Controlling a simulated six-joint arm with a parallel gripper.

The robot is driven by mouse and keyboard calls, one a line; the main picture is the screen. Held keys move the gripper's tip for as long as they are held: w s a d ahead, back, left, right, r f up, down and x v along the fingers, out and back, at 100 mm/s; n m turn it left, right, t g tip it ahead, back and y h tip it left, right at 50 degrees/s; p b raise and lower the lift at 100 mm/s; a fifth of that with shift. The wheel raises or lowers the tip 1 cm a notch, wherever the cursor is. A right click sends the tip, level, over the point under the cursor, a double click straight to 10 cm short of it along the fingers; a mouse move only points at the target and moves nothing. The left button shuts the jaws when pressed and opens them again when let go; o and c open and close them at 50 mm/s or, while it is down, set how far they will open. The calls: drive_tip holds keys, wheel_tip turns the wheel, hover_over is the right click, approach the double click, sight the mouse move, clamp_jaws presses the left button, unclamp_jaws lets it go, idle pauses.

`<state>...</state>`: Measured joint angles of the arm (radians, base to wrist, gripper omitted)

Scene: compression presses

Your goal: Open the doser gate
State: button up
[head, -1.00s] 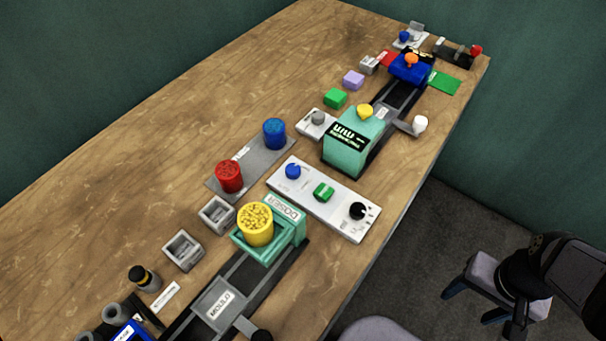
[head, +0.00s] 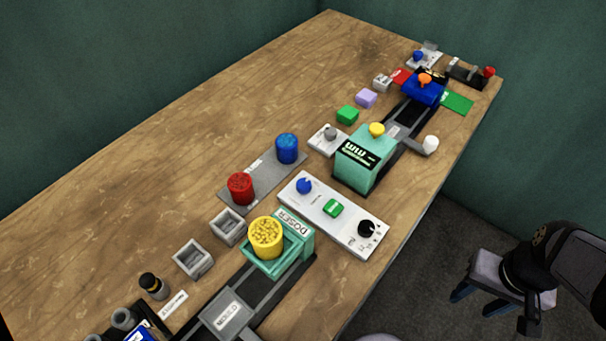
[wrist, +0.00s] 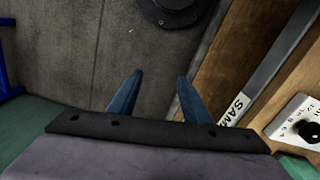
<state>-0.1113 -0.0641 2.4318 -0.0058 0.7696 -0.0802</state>
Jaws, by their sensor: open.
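The doser (head: 294,252) is a teal block with a white DOSER label, near the front edge of the table in the head view. A yellow cup (head: 266,240) of yellow granules stands on it. I cannot clearly make out its gate. My gripper (head: 474,304) hangs off the table's right side, over the floor, well apart from the doser. In the wrist view, my gripper (wrist: 160,75) shows two blue fingers spread apart with nothing between them.
A dark rail with a grey mould (head: 228,312) runs below the doser. A white control panel (head: 352,226) with a blue knob, green button and black dial lies beside it. A teal press (head: 364,166) stands farther back. The wooden table (head: 150,180) has free room at left.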

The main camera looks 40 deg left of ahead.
drive_tip(key=w+a+r+n+p, duration=0.2)
drive_tip(key=w+a+r+n, duration=0.15)
drive_tip(key=a, duration=0.25)
drive_tip(key=w+a+r+n+p, duration=0.2)
drive_tip(key=w+a+r+n, duration=0.15)
drive_tip(key=a, duration=0.25)
wheel_tip(320, 180, up, 7)
drive_tip(key=n+p, duration=0.5)
drive_tip(key=n, duration=0.7)
hover_over(303, 183)
drive_tip(key=shift+f, duration=3.9)
drive_tip(key=c, duration=1)
drive_tip(key=shift+c, duration=0.2)
